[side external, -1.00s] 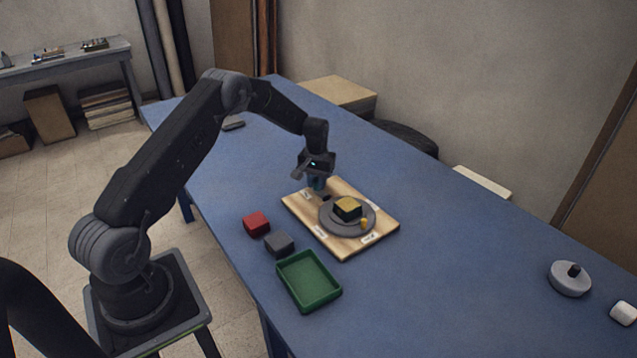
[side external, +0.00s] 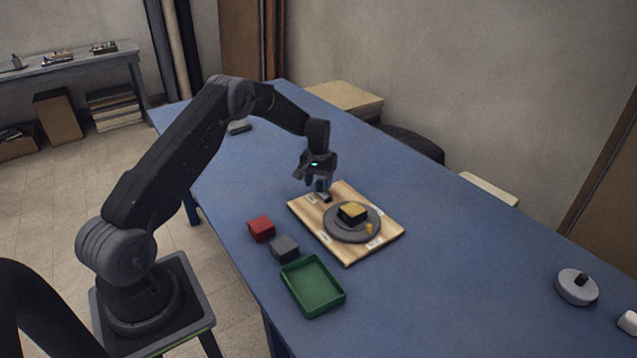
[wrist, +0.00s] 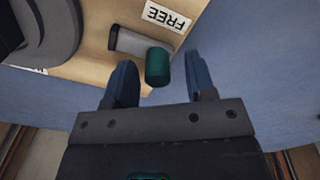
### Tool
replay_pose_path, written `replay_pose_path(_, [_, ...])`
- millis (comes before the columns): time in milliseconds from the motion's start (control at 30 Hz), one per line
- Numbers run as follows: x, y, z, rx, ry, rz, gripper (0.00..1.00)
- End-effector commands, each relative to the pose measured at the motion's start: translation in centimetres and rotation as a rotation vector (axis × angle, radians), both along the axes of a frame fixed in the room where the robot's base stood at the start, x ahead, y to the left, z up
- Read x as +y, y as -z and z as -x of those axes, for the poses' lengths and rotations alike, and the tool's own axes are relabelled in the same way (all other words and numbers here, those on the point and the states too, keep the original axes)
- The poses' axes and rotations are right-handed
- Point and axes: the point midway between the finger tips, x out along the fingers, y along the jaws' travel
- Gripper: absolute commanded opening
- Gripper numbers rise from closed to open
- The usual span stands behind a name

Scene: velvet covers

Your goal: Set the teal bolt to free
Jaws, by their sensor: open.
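The teal bolt (wrist: 157,67) shows in the wrist view as a teal cylindrical knob beside a grey metal piece (wrist: 142,42) at the edge of the wooden board (side external: 362,249). A white label reading FREE (wrist: 163,16) is next to it on the board. My gripper (wrist: 160,68) is open, with one finger on each side of the knob and a gap on both sides. In the side view my gripper (side external: 317,187) is low over the board's far-left corner and partly hides the bolt.
A grey round plate (side external: 338,229) on the board carries a black block with a yellow top (side external: 352,212). A small yellow peg (side external: 369,228) is beside it. A red block (side external: 261,228), a grey block (side external: 284,248) and a green tray (side external: 313,286) stand left of the board.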

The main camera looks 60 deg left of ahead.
Motion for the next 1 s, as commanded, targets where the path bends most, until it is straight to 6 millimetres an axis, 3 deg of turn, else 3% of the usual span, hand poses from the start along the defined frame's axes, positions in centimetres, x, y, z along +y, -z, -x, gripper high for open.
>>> replay_pose_path(600, [0.1, -11.8, -0.1, -0.004, 0.000, -0.003, 0.51])
replay_pose_path(800, [0.0, -13.3, 0.0, -0.002, 0.000, -0.001, 0.51])
replay_pose_path(1000, [0.0, -13.4, 0.0, -0.001, -0.001, -0.001, 0.51])
